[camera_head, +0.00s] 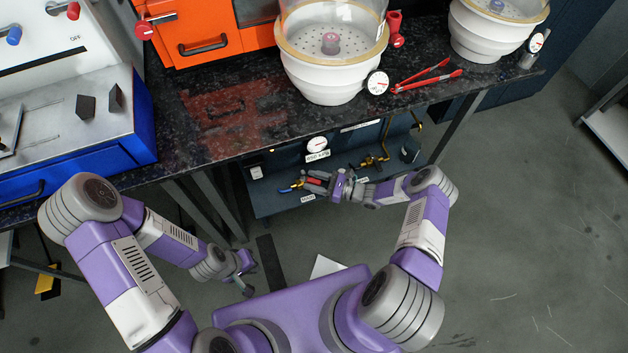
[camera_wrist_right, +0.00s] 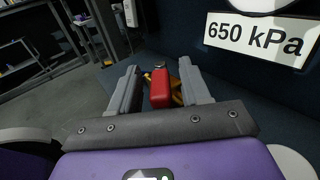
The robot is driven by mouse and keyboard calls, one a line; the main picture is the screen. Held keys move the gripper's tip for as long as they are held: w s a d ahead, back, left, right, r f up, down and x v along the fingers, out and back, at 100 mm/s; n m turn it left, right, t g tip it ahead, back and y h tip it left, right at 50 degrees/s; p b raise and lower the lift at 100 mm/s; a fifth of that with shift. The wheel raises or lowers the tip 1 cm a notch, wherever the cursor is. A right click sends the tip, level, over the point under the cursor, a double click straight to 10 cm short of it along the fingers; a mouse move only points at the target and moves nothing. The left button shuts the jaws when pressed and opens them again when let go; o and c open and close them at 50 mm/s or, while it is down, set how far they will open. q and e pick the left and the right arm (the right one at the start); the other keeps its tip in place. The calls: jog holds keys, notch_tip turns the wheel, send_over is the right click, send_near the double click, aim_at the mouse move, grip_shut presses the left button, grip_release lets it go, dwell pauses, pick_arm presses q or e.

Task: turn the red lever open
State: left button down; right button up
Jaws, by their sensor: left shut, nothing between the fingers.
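The red lever (camera_wrist_right: 160,88) stands between the two fingers of my right gripper (camera_wrist_right: 160,86) in the right wrist view, with a visible gap on each side. Yellow metal parts show behind the lever. In the head view the red lever (camera_head: 313,181) is partly hidden by the fingers of my right gripper (camera_head: 314,182), which is open around it, in front of the dark panel below the counter. My left gripper (camera_head: 247,290) is shut and empty, low and away from the panel at the left.
A blue lever (camera_head: 288,189) is just left of the right fingers. A gauge (camera_head: 318,144) with a 650 kPa label (camera_wrist_right: 256,38) sits above the red lever. Brass valves (camera_head: 375,161) are to the right. The dark counter (camera_head: 235,135) overhangs the panel (camera_head: 280,206).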

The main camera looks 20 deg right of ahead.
jog(key=p+v, duration=0.1)
jog(key=v, duration=0.6)
jog(key=shift+s+d, duration=0.2)
jog(key=shift+d, duration=0.05)
jog(key=shift+c, duration=0.5)
